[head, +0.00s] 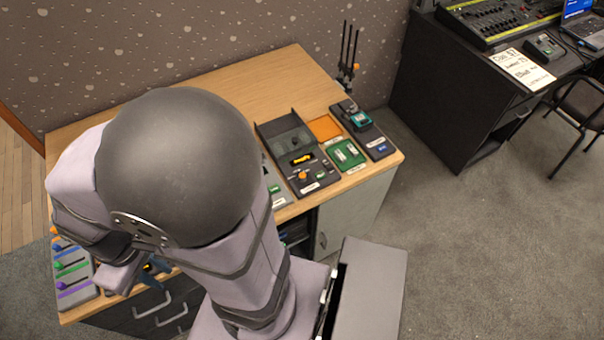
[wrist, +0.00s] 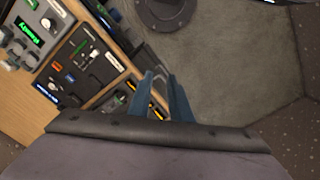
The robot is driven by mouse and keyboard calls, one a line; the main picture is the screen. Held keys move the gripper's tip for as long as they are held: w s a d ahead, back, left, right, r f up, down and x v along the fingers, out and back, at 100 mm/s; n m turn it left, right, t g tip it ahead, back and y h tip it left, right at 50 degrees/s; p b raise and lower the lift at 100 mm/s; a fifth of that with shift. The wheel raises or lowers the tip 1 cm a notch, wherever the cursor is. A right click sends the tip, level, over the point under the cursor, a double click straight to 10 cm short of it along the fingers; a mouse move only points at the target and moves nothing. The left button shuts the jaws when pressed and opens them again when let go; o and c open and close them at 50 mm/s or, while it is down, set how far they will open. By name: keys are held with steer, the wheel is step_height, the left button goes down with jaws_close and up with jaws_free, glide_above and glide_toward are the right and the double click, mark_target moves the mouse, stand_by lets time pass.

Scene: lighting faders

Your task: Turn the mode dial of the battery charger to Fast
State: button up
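My gripper shows in the wrist view (wrist: 157,78) as two blue fingers with a gap between them and nothing held. In the head view only a bit of blue finger (head: 152,272) shows beside my arm, at the desk's front edge. A dark device (head: 376,140) with a teal item on it and a small blue display stands at the desk's right end. It may be the battery charger, but its label is too small to read. My gripper is well to its left in the head view. I cannot make out which control is the mode dial or its setting.
The wooden desk (head: 185,80) also holds a dark panel (head: 287,140) with an orange knob, a green tray (head: 346,155) and a slider box (head: 72,270) at the left. My arm hides the desk's middle. Upright antennas (head: 347,50) stand at the back right.

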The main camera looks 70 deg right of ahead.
steer(key=o, duration=0.4)
steer(key=shift+d+f, duration=0.1)
steer(key=shift+d, duration=0.1)
steer(key=shift+c, duration=0.2)
steer(key=m+y+b, duration=0.1)
steer(key=m+b, duration=0.6)
steer(key=m, duration=0.9)
glide_above(302, 175)
steer(key=s+a, duration=0.1)
steer(key=a, duration=0.6)
step_height(302, 175, down, 15)
steer(key=shift+a, duration=0.1)
steer(key=d+r, duration=0.1)
steer(key=d, duration=0.1)
steer(key=d+r+n, duration=0.1)
steer(key=d, duration=0.2)
steer(key=w+d+r+n+h, duration=0.1)
steer(key=d, duration=0.1)
steer(key=shift+d+r, duration=0.25)
steer(key=shift+r, duration=0.1)
steer(key=shift+d+r+n, duration=0.1)
steer(key=shift+r+n, duration=0.1)
steer(key=shift+n, duration=0.2)
steer(key=shift+a+n, duration=0.25)
steer(key=shift+n, duration=0.35)
steer(key=shift+f+p, duration=0.75)
steer(key=shift+f, duration=2.95)
